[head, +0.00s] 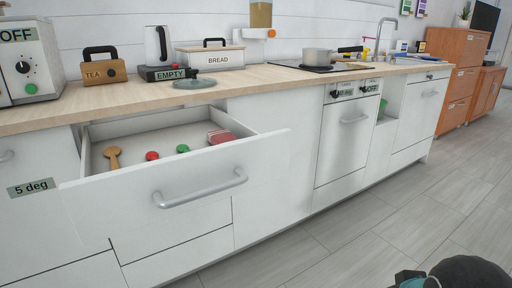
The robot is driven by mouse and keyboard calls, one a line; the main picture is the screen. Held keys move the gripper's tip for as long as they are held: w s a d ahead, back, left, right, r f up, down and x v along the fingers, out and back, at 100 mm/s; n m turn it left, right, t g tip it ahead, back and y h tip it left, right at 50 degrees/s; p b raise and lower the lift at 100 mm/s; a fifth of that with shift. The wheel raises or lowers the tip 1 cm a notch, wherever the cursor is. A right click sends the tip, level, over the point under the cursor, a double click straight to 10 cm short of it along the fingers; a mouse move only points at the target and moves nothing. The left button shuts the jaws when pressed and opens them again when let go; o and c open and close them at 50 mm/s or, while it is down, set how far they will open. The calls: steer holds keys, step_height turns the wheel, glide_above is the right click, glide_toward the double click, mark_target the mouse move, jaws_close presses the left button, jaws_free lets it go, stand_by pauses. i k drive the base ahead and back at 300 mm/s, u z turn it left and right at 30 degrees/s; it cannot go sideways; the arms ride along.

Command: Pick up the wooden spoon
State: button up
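The wooden spoon (113,158) lies in the open drawer (150,195) under the counter, near the drawer's left side. Its round bowl end is toward the back and its handle points toward the drawer front. The lower end of the handle is close to the front panel, which may hide a little of it. My gripper is not in view. Only a dark rounded part with a teal piece, likely of my own arm, shows at the bottom right corner, well away from the spoon.
The drawer also holds a red round item (152,156), a green one (183,149) and a reddish block (221,136). The counter (130,96) overhangs the drawer's back. The drawer handle (200,189) sticks out in front. Grey floor (340,240) is clear at right.

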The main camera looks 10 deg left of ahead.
mark_target(111, 152)
steer(key=u, duration=1.3)
